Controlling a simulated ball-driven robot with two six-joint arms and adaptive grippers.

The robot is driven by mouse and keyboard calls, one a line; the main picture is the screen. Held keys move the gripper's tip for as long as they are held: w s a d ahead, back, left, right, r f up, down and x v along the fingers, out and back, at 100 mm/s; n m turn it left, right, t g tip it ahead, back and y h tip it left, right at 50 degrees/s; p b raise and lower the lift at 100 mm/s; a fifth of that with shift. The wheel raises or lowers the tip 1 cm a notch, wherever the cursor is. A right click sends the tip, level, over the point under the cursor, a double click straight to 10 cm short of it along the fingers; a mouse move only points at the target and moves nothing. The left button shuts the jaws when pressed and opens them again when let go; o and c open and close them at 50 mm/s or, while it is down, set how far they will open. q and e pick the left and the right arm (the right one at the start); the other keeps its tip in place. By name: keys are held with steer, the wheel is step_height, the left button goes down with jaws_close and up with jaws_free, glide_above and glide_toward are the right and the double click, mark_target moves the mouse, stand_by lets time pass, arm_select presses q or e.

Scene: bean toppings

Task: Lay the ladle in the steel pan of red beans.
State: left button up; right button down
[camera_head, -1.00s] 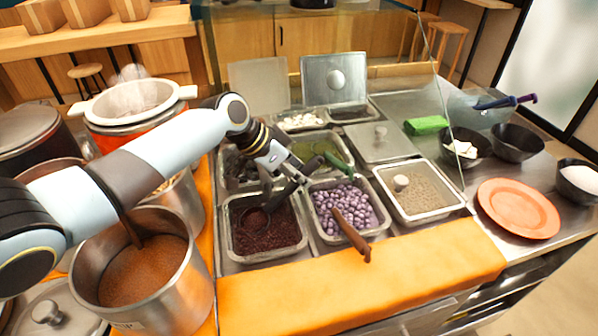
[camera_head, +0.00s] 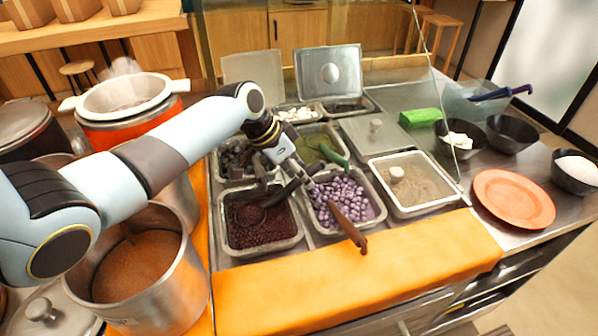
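The steel pan of red beans (camera_head: 265,250) is in the front left of the counter's pan rows. The dark ladle (camera_head: 249,217) has its bowl on the beans, and its dark handle slants up toward the pan's right rim. My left gripper (camera_head: 284,184) is right above the handle at the pan's back right. Its dark fingers look spread apart, one on each side of the handle's upper end. Whether they touch the handle is hard to tell. My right gripper is not in view.
A pan of purple beans (camera_head: 347,233) with a brown-handled utensil (camera_head: 348,229) adjoins on the right. A pan of pale topping (camera_head: 432,211) is beyond it. A large steel pot (camera_head: 187,285) stands left.

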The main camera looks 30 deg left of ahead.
arm_select(q)
steer(key=shift+a+r, duration=0.1)
steer(key=v, duration=1.1)
steer(key=shift+s+r, duration=0.25)
steer(key=shift+r, duration=0.1)
steer(key=shift+f, duration=0.1)
